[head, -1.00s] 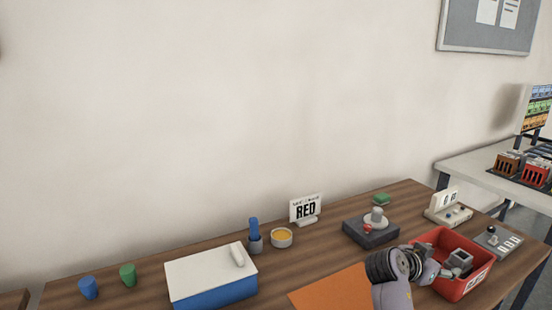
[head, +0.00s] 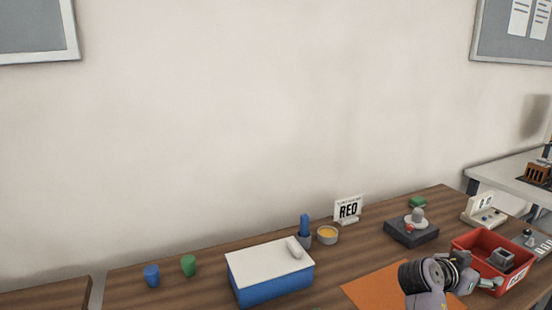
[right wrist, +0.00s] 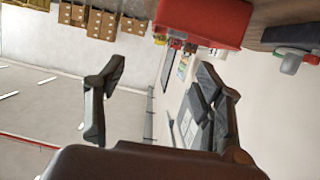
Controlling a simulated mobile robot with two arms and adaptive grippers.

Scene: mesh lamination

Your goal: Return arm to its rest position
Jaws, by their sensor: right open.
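My right arm shows at the lower right of the head view, with its gripper (head: 478,279) at the front edge of the red bin (head: 463,248). In the right wrist view the two dark fingers of my right gripper (right wrist: 162,76) stand wide apart with nothing between them. The red bin (right wrist: 205,20) shows beyond them at the top. A grey part (head: 503,258) lies in the bin. Whether the gripper touches the bin cannot be told. My left gripper is not in view.
A white wall stands behind.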

